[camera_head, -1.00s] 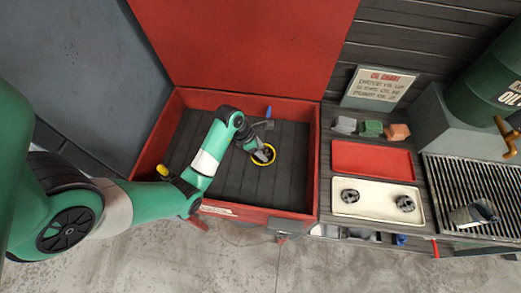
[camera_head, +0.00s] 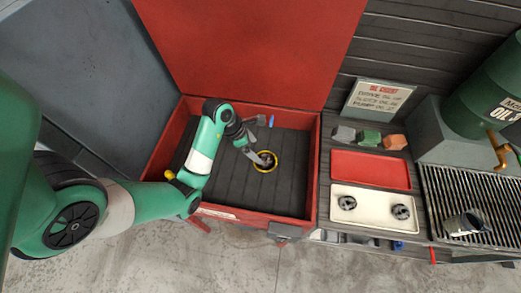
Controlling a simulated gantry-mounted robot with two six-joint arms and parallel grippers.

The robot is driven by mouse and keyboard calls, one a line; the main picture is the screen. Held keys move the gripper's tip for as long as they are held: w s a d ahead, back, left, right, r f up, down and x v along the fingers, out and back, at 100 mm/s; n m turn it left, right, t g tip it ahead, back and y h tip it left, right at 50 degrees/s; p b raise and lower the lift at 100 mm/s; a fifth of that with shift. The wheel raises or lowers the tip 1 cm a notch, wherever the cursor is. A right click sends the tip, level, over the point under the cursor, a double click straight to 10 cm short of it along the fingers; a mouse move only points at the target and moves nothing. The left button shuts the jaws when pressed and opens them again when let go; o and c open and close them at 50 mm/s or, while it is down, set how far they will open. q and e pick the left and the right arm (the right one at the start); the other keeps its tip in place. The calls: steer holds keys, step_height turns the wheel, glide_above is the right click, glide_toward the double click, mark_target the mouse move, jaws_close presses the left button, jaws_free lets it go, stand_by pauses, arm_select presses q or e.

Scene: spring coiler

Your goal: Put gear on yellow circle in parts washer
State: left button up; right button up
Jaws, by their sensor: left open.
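The parts washer (camera_head: 312,165) is an open red bin with a dark slatted floor. The yellow circle (camera_head: 276,163) is a thin ring on that floor, right of the middle. A small grey gear-like piece (camera_head: 267,160) shows inside the ring, partly covered by my gripper. My left gripper (camera_head: 260,158) is open at the ring's upper left edge, low over the floor. Whether its fingers still touch the piece is too small to tell. Two dark gears lie on the white tray (camera_head: 373,213): one gear (camera_head: 347,203) at left, one gear (camera_head: 401,212) at right. My right gripper is out of view.
The washer's red lid (camera_head: 250,50) stands raised behind. A small blue item (camera_head: 271,119) is at the bin's back wall. An empty red tray (camera_head: 370,169) sits behind the white one. The bin's right floor is clear.

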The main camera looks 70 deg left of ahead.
arm_select(q)
steer(key=p+v, duration=0.1)
steer(key=v, duration=0.2)
steer(key=shift+s+r, duration=0.1)
steer(key=shift+s, duration=0.05)
